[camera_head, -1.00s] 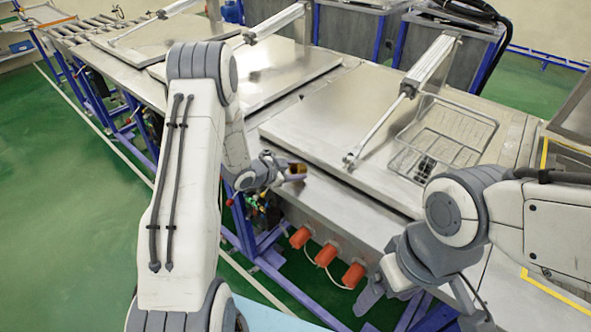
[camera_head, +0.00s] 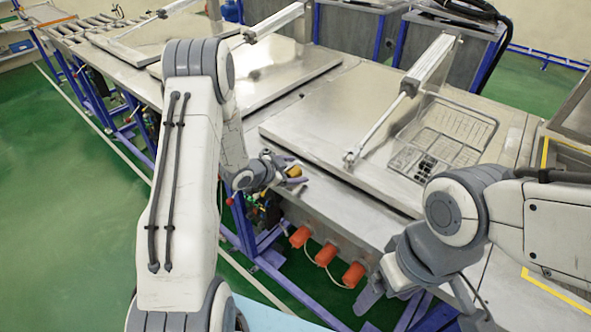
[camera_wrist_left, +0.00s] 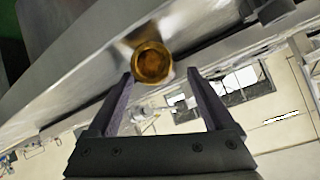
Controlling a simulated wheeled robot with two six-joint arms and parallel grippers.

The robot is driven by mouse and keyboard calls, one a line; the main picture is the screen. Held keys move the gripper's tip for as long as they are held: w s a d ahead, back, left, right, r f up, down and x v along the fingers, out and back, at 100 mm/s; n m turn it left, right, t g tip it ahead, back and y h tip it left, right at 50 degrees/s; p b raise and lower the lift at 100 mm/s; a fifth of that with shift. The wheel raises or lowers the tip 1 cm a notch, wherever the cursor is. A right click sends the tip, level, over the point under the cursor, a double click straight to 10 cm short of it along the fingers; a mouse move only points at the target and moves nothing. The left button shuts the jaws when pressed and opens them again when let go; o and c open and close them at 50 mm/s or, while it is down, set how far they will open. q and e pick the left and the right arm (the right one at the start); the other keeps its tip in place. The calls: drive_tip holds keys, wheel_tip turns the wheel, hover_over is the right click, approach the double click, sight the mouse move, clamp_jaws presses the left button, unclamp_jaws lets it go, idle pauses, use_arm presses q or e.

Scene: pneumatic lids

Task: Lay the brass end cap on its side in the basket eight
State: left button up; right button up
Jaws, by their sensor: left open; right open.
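The brass end cap (camera_head: 295,171) is at the front metal ledge, by the fingertips of my left gripper (camera_head: 290,170). In the left wrist view the cap (camera_wrist_left: 152,62) shows its round open end, just beyond and between the fingertips of my left gripper (camera_wrist_left: 160,78). Those fingers are spread and not shut on it.
A flat metal lid (camera_head: 335,115) with a pneumatic cylinder (camera_head: 430,65) covers the bench between my left gripper and the basket. Orange plugs (camera_head: 326,254) stick out below the front edge. More lids stand to the left. The ledge right of the cap is clear.

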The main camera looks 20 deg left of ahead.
use_arm(q)
drive_tip(key=b+v, duration=0.1)
drive_tip(key=v, duration=0.8)
drive_tip(key=shift+s+a+r+b, duration=0.15)
drive_tip(key=shift+s+r+b, duration=0.1)
drive_tip(key=shift+s+b, duration=0.1)
drive_tip(key=shift+w, duration=0.1)
drive_tip(key=s+d+r+n+g+y, duration=0.1)
drive_tip(key=s+d+r+g+y, duration=0.15)
drive_tip(key=d, duration=0.45)
drive_tip(key=s+d+r+n+g+y, duration=0.1)
drive_tip(key=s+d+r+g+y, duration=0.15)
drive_tip(key=d, duration=0.35)
drive_tip(key=s+d+r+g, duration=0.1)
drive_tip(key=s+d+g, duration=0.1)
drive_tip(key=s, duration=0.6)
drive_tip(key=s+d+r+g, duration=0.1)
drive_tip(key=s+d, duration=0.3)
drive_tip(key=s, duration=0.4)
drive_tip(key=s+d+r+g+h, duration=0.1)
drive_tip(key=s+d+r+g, duration=0.1)
drive_tip(key=s, duration=0.6)
drive_tip(key=shift+d+r+g, duration=0.15)
drive_tip(key=shift+d+g, duration=0.15)
drive_tip(key=shift+d, duration=0.15)
